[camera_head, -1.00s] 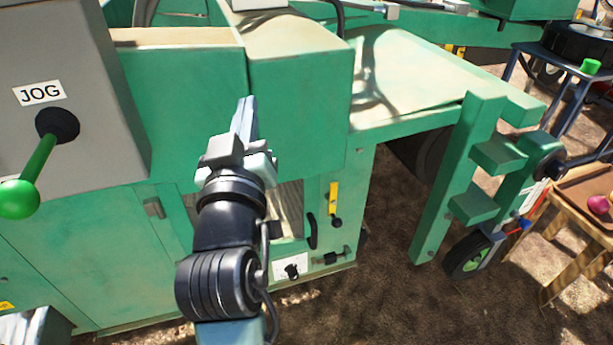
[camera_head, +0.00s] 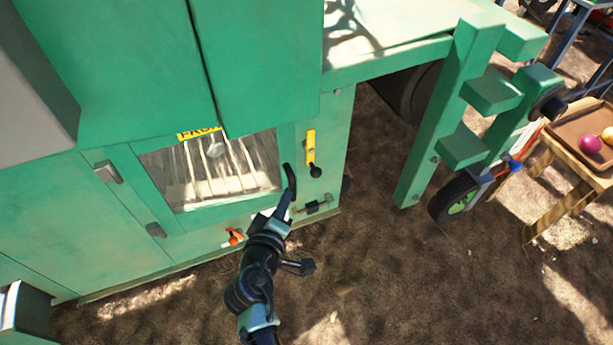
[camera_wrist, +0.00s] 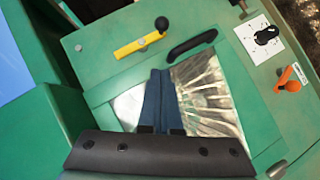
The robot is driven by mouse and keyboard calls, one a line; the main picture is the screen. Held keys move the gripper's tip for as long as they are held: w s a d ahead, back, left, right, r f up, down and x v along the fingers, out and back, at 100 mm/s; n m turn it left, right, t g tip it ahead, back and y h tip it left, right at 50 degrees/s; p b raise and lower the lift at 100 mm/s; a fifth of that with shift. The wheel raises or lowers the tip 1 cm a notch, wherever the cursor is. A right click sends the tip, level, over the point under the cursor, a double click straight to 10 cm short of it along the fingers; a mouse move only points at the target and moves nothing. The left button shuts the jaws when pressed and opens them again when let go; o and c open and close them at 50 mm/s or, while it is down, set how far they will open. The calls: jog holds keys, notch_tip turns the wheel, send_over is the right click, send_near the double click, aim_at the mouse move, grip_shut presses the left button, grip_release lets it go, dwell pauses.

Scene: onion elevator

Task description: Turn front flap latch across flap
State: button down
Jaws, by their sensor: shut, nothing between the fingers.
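The front flap (camera_head: 185,221) is a green framed panel with a clear window, under a partly hidden yellow label. Its latch is a yellow bar (camera_head: 310,143) with a black knob (camera_head: 316,171), upright on the green frame right of the flap's black handle (camera_head: 291,180). In the wrist view the yellow bar (camera_wrist: 136,47) lies beside the flap edge, roughly in line with the black handle (camera_wrist: 192,45), not across the flap. My gripper (camera_head: 283,206) is shut and empty, low by the handle's lower end; in the wrist view its fingers (camera_wrist: 159,92) appear over the window, apart from the latch.
An orange knob (camera_head: 234,237) and a small black catch (camera_head: 314,207) sit low on the panel. A green post frame with a wheel (camera_head: 457,197) and a wooden table (camera_head: 568,160) stand at right. The brown ground between is open.

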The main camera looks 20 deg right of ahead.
jog(key=b, duration=0.5)
send_near(311, 166)
jog(key=w, duration=0.1)
jog(key=a, duration=0.1)
jog(key=w, duration=0.1)
jog(key=shift+w+a+r, duration=0.15)
jog(key=shift+w+r, duration=0.1)
jog(key=shift+w, duration=0.1)
jog(key=d, duration=0.1)
jog(key=d+f, duration=0.2)
jog(key=shift+w+d+b, duration=0.2)
jog(key=shift+w+b, duration=0.15)
jog(key=shift+b, duration=0.05)
jog(key=shift+f+b, duration=0.2)
jog(key=shift+b, duration=0.5)
jog(key=shift+b, duration=0.35)
